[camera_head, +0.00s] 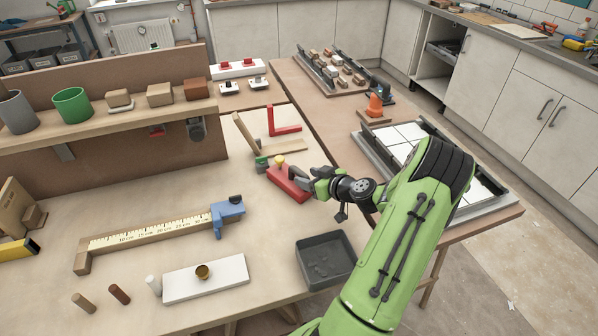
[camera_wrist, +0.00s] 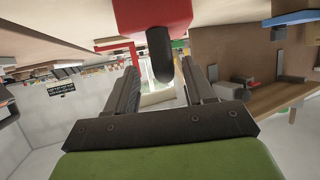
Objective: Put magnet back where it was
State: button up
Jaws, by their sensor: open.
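I cannot tell for certain which thing is the magnet. A red block (camera_head: 287,184) lies on the workbench directly in front of my gripper (camera_head: 318,180). In the wrist view the red block (camera_wrist: 152,14) fills the top middle, with a rounded dark post (camera_wrist: 160,58) pointing toward me. My gripper (camera_wrist: 162,80) is open, with one finger on each side of that post in the picture. I cannot tell whether either finger touches it. A small yellow knob (camera_head: 280,160) and a green piece (camera_head: 261,163) sit by the block's far end.
A dark tray (camera_head: 299,257) stands near the bench's front edge. A red angle piece (camera_head: 286,131) stands behind. Tiles (camera_head: 393,136) fill a frame at right.

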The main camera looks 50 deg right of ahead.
jog(key=d+v, duration=0.1)
jog(key=v, duration=0.5)
jog(key=w+a+r+n+g+y, duration=0.2)
jog(key=a+r+g, duration=0.1)
jog(key=a, duration=0.8)
jog(key=w+a+r+n+g+y, duration=0.1)
jog(key=w+a+r+n+g, duration=0.2)
jog(key=a, duration=0.9)
jog(key=s+a+r+m+g, duration=0.1)
jog(key=s+a+r+m, duration=0.1)
jog(key=s+a+r, duration=0.2)
jog(key=s+a+r+m+h, duration=0.1)
jog(key=s+a+r, duration=0.4)
jog(key=s, duration=0.8)
jog(key=a, duration=0.3)
jog(key=shift+s+a+m+g+h, duration=0.25)
jog(key=shift+a+m+g+h, duration=0.05)
jog(key=shift+a+m+g, duration=0.1)
notch_tip(320, 180, up, 7)
jog(key=p, duration=0.7)
jog(key=shift+r, duration=0.1)
